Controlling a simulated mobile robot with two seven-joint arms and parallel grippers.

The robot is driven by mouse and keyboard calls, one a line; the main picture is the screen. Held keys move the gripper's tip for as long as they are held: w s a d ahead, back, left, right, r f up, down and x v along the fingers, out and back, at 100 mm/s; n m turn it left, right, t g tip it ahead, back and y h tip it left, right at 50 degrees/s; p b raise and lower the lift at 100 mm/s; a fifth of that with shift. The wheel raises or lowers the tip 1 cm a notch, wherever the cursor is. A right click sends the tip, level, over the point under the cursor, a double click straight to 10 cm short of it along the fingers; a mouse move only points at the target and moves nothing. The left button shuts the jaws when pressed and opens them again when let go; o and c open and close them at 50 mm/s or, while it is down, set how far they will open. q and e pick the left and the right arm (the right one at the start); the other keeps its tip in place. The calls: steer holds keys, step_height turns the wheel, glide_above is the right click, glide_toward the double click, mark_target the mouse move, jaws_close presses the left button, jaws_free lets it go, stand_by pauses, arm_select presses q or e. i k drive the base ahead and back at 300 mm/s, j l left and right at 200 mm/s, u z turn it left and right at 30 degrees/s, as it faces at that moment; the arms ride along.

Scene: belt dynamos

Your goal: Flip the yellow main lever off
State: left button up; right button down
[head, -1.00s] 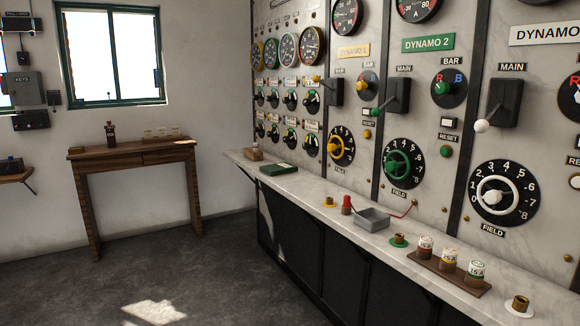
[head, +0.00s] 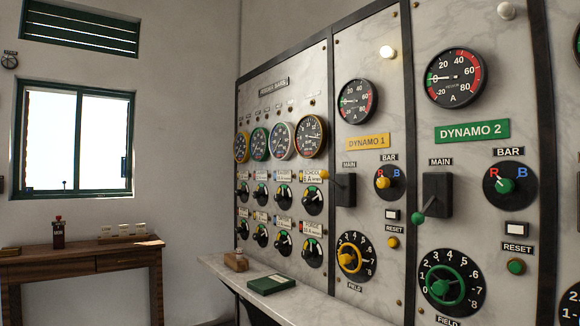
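The yellow main lever (head: 324,175) belongs to the DYNAMO 1 panel, under the yellow DYNAMO 1 plate (head: 368,142). Its yellow ball knob sticks out to the left from the upper part of a black switch box (head: 346,192), below a MAIN label. On the DYNAMO 2 panel, the green-knobbed main lever (head: 421,217) points lower, with its ball near the bottom of its black box (head: 437,194). Neither of my grippers is in view.
A marble shelf (head: 318,302) runs below the panels, bearing a green book (head: 271,284) and a small wooden item (head: 236,261). A wooden table (head: 80,266) stands at left. The DYNAMO 1 lamp (head: 387,52) glows. A yellow field wheel (head: 350,258) sits below the lever.

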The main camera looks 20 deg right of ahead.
mark_target(324, 175)
steer(key=i+z, duration=0.1)
steer(key=i, duration=0.5)
steer(key=i+j, duration=0.15)
steer(key=i, duration=0.45)
steer(key=i+j+z, duration=0.15)
steer(key=i+z, duration=0.35)
steer(key=i+j+z, duration=0.25)
steer(key=z, duration=0.25)
steer(key=i+j+z, duration=0.7)
steer(key=j+z, duration=0.25)
